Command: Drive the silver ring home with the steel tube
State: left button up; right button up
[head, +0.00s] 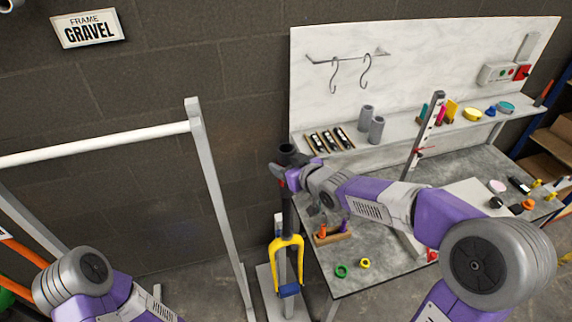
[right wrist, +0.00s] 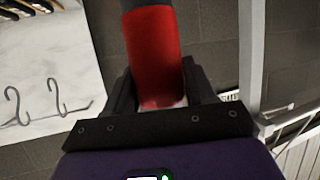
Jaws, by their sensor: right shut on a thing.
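The steel tube (head: 287,150) is dark grey with an open top and a red sleeve. My right gripper (head: 287,175) is shut on it, holding it about upright. In the right wrist view the red sleeve of the tube (right wrist: 154,55) sits between the fingers of my right gripper (right wrist: 160,85). Below the gripper a dark shaft runs down toward the yellow fork (head: 287,250), which stands crown up at a stand. I cannot tell where the tube ends and the fork's own stem begins. The silver ring cannot be made out. My left gripper is out of view.
A grey workbench (head: 345,280) stands right of the fork, with a green ring (head: 341,270), a yellow ring (head: 364,263) and a wooden block of small tools (head: 332,236). A shelf (head: 400,132) holds grey cylinders (head: 376,130). A white-barred frame (head: 100,144) stands left.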

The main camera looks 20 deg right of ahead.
aim_at(288, 161)
notch_tip(288, 161, up, 4)
jog(key=p, duration=0.3)
jog(key=shift+f, duration=0.15)
dwell(0.6)
jog(key=shift+s, duration=1.35)
jog(key=s, duration=0.5)
jog(key=shift+s+d, duration=0.1)
jog(key=shift+s, duration=0.05)
jog(key=shift+f, duration=0.1)
